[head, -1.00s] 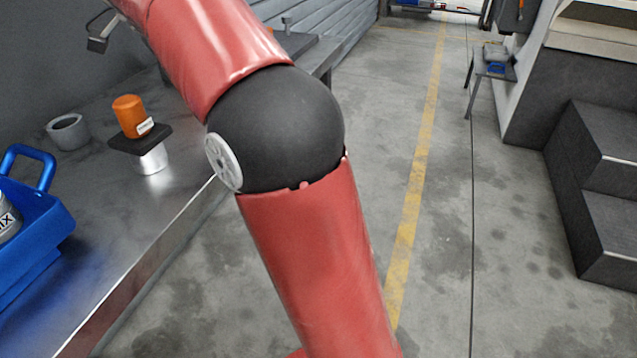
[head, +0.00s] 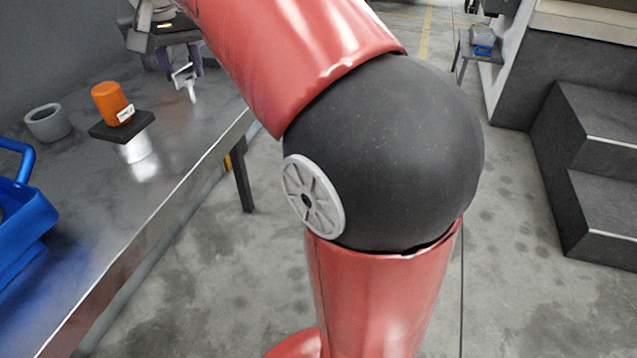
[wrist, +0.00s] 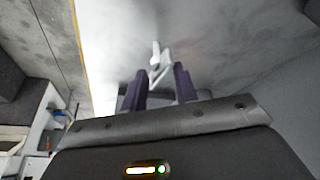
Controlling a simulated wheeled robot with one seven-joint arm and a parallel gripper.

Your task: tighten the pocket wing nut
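My gripper (head: 182,72) is over the far part of the metal table, its two dark purple fingers pointing down and apart. A small pale grey piece with a slanted top and a thin stem, apparently the wing nut (head: 192,92), shows at the fingertips. In the wrist view the fingers of my gripper (wrist: 160,70) stand open. The pale wing nut (wrist: 156,56) lies between and just beyond the tips. I cannot tell whether either finger touches it. The foot of its stem is unclear.
An orange cylinder (head: 111,103) stands on a black plate (head: 128,126) over a silver cylinder (head: 138,148), left of my gripper. The table edge (head: 150,232) borders open floor; dark steps (head: 600,140) stand right.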

